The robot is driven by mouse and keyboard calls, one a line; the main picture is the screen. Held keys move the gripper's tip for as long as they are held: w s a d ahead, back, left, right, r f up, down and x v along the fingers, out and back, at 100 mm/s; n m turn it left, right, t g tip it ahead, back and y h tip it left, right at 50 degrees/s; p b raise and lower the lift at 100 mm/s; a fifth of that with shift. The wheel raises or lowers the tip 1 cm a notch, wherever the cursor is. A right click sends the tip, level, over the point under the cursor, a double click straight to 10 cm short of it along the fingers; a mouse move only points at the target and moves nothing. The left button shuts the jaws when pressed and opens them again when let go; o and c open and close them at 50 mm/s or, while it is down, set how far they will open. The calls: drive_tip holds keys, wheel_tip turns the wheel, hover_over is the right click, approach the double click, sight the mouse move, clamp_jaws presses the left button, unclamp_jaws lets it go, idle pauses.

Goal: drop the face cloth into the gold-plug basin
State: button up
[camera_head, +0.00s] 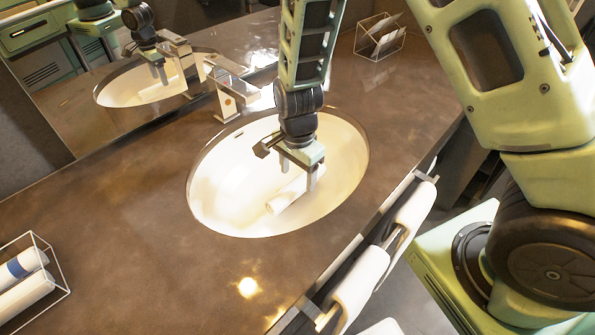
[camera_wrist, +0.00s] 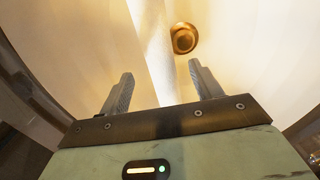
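The white rolled face cloth (camera_head: 282,204) lies in the white oval basin (camera_head: 345,165), below my gripper (camera_head: 298,178). In the wrist view the gold plug (camera_wrist: 184,38) shows on the basin floor. A bright white strip, which looks like the face cloth (camera_wrist: 156,45), runs beside the plug, left of it. My gripper also shows in the wrist view (camera_wrist: 160,85); its two fingers stand wide apart, with space on both sides of the strip. My gripper is down inside the basin's rim and hides part of the cloth in the head view.
A metal faucet (camera_head: 228,88) stands behind the basin, near the mirror (camera_head: 80,110). A wire holder with rolled cloths (camera_head: 25,278) is at the left, and another wire holder (camera_head: 380,38) is at the back right. Towels (camera_head: 360,285) hang on the front rail. The counter (camera_head: 130,215) left of the basin is clear.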

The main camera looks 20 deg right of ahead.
sight(297, 181)
wheel_tip(297, 181, up, 17)
drive_tip(key=p, duration=0.1)
drive_tip(key=shift+r, duration=0.2)
idle(0.5)
idle(1.0)
drive_tip(key=s+a+r+n, duration=0.1)
drive_tip(key=s+a+n, duration=0.2)
drive_tip(key=s+n, duration=0.7)
drive_tip(key=s+a+r+n, duration=0.1)
drive_tip(key=s+a+n, duration=0.2)
drive_tip(key=s+n, duration=0.8)
drive_tip(key=shift+r+y, duration=0.3)
drive_tip(key=shift+a, duration=0.15)
